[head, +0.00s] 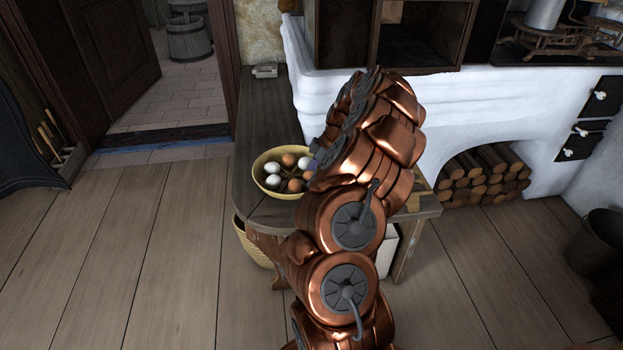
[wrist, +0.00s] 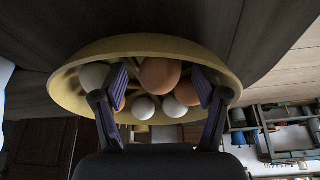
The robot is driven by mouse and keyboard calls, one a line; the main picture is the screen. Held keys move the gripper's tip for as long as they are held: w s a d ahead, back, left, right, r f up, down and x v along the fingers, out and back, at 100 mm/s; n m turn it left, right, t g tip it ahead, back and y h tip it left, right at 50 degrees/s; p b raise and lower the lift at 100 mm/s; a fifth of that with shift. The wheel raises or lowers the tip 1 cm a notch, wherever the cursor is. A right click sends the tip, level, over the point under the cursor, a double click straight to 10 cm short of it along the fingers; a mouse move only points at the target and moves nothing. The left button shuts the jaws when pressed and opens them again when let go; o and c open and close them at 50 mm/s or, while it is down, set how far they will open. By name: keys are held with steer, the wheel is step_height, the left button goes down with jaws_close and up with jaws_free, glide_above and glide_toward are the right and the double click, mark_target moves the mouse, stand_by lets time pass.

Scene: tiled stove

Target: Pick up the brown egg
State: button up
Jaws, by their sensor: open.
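A shallow yellow bowl (head: 258,181) holding brown and white eggs stands on the wooden bench. It also fills the upper middle of the wrist view (wrist: 75,95). A large brown egg (wrist: 160,75) shows between my two fingers in the wrist view. Another brown egg (wrist: 187,93) is partly behind the right finger, and a third is mostly hidden by the left finger. My gripper (wrist: 160,82) is open and empty, with its fingers spread over the bowl. I cannot tell how far the tips are from the eggs. In the head view my arm hides most of the gripper.
White eggs (head: 272,181) lie among the brown ones, close beside them. The dark wooden bench (head: 262,110) is mostly bare behind the bowl. The white stove (head: 440,120) rises right behind the arm. A woven basket (head: 253,248) stands under the bench.

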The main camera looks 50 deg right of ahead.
steer(key=shift+c, duration=0.4)
steer(key=c, duration=0.7)
steer(key=shift+s+f, duration=0.1)
steer(key=shift+c, duration=0.2)
steer(key=shift+a, duration=0.1)
